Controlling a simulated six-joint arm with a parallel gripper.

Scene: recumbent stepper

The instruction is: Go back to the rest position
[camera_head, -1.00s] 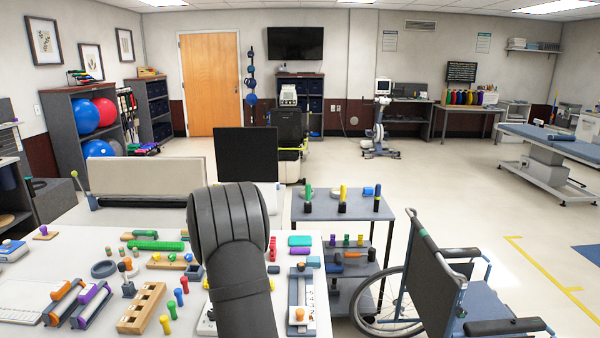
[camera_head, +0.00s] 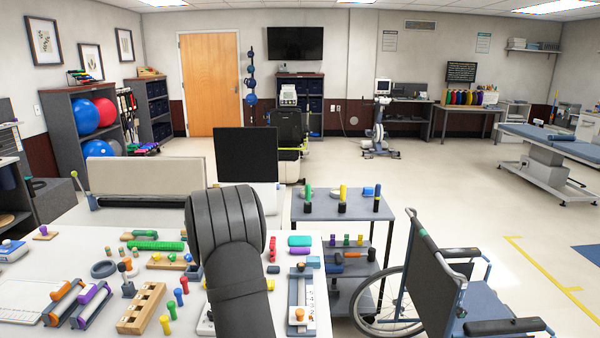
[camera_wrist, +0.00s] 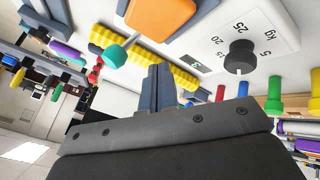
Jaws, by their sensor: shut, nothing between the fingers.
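My gripper (camera_wrist: 160,84) shows in the wrist view with its two dark fingers together and nothing between them. Right of it is a black knob (camera_wrist: 241,56) on a white panel (camera_wrist: 268,24) marked in kg. An orange block (camera_wrist: 160,14) is above the fingers. A teal knob (camera_wrist: 115,54) is left of them, and yellow bumpy pieces (camera_wrist: 110,38) lie behind. In the head view only my dark arm link stands over the white table (camera_head: 85,245); my gripper is hidden there.
The table holds a wooden block with holes (camera_head: 141,308), coloured pegs (camera_head: 179,297) and a green roll (camera_head: 157,245). A grey cart (camera_head: 341,213) stands beyond it. A wheelchair (camera_head: 440,280) is close at the right. Open floor lies further back.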

